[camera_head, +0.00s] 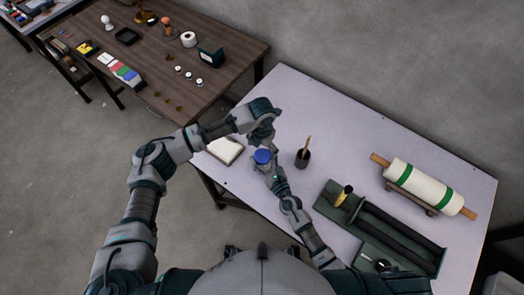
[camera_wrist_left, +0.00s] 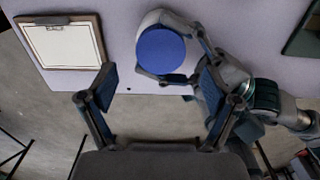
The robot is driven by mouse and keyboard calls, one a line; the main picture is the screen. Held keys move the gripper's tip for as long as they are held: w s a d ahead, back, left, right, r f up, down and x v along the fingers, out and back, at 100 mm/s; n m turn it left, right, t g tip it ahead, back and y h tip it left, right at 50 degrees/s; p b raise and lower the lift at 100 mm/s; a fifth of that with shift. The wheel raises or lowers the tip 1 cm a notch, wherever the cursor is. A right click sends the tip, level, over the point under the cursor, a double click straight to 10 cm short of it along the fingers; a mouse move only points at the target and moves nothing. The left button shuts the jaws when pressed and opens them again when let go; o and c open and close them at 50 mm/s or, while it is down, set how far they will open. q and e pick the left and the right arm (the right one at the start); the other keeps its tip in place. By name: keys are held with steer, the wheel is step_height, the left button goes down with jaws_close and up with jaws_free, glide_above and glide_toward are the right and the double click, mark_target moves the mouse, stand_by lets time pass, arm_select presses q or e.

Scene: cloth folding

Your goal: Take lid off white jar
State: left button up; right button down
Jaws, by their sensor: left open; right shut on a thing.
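The white jar (camera_wrist_left: 150,20) shows in the left wrist view, mostly hidden under its round blue lid (camera_wrist_left: 161,50). The lid is on the jar; it also shows near the middle of the head view (camera_head: 262,156). My right gripper (camera_wrist_left: 188,66) is shut on the jar from the right side of the left wrist view, close to the table's front edge. My left gripper (camera_wrist_left: 157,84) is open and empty. Its two fingers are spread on either side of the lid's line, apart from the lid. In the head view my left gripper hangs just above the lid, its fingertips hard to make out.
A framed white board (camera_wrist_left: 59,43) lies left of the jar on the pale table (camera_head: 330,125). A dark cup (camera_head: 302,158) with a stick stands to the right. Farther right are a dark green tray (camera_head: 427,256) and a white roll with green bands (camera_head: 426,187).

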steer(key=shift+c, duration=0.7)
jaws_free()
steer(key=shift+f, duration=0.15)
steer(key=shift+s, duration=0.1)
